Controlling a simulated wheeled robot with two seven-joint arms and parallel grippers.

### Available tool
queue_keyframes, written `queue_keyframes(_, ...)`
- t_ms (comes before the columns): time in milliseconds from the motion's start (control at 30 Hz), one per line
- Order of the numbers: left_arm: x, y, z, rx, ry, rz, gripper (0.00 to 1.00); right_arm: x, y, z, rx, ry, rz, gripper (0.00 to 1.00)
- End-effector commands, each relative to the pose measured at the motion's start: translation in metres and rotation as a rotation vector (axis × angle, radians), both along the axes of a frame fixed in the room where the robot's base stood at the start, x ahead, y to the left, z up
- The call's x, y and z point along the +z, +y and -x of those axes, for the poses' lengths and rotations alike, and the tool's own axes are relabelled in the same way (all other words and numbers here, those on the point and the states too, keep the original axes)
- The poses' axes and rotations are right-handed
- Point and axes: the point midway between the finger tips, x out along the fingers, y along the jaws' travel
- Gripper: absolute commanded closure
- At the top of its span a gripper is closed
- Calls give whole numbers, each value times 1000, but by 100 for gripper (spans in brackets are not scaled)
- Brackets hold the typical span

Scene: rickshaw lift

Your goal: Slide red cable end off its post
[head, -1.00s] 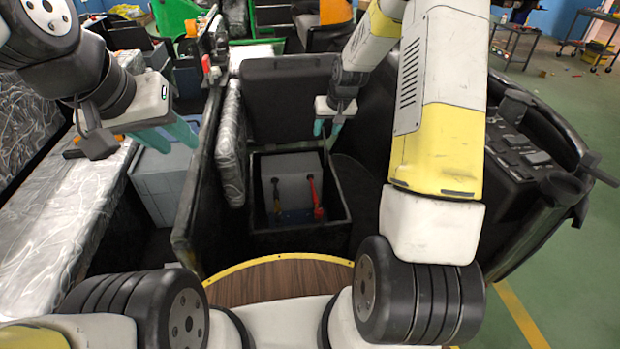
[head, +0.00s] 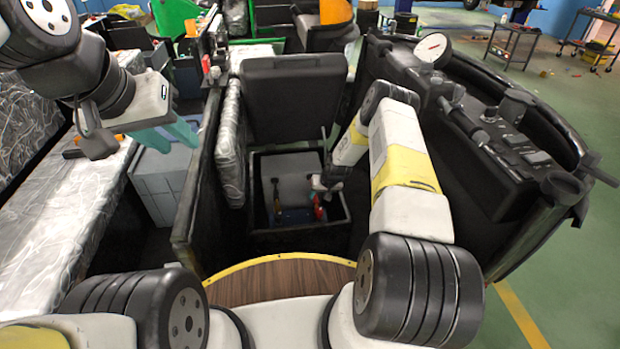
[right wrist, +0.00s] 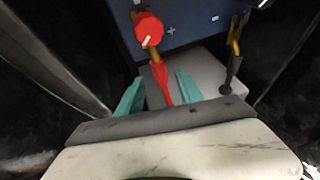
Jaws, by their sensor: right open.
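The red cable end (right wrist: 160,78) shows in the right wrist view. It runs from a copper-coloured lug under a round red cap (right wrist: 148,28) on the battery (right wrist: 190,28). In the head view the red cable (head: 318,206) is in the open black compartment, partly hidden by my right gripper (head: 324,183). My right gripper (right wrist: 157,92) is open, its teal fingers on either side of the red cable. Whether they touch it I cannot tell. My left gripper (head: 172,135) is open and empty, away from the compartment.
Dark compartment walls (head: 346,222) surround the battery closely. A raised black lid or seat back (head: 292,100) stands behind. A grey box (head: 160,190) is below my left gripper.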

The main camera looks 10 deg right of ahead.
Motion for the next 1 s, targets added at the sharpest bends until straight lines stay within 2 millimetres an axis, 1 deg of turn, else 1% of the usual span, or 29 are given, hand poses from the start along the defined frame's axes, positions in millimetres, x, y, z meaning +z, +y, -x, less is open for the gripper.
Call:
queue_keyframes(33, 0, 0, 0, 0, 0, 0, 66, -9, 2, -2, 0, 1, 0, 57)
queue_keyframes(100, 0, 0, 0, 0, 0, 0, 66, -16, 4, -6, 0, 1, 0, 57)
queue_keyframes(233, 0, 0, 0, 0, 0, 0, 66, -26, 5, -11, 0, 0, 0, 57)
queue_keyframes(333, 0, 0, 0, 0, 0, 0, 66, -29, 6, -12, 0, 0, 0, 57)
queue_keyframes(567, 0, 0, 0, 0, 0, 0, 66, -30, 6, -13, 0, 0, 0, 57)
queue_keyframes(800, 0, 0, 0, 0, 0, 0, 66, -29, 6, -13, 0, 0, 0, 100)
queue_keyframes(1000, 0, 0, 0, 0, 0, 0, 66, -29, 6, -13, 0, 0, 0, 100)
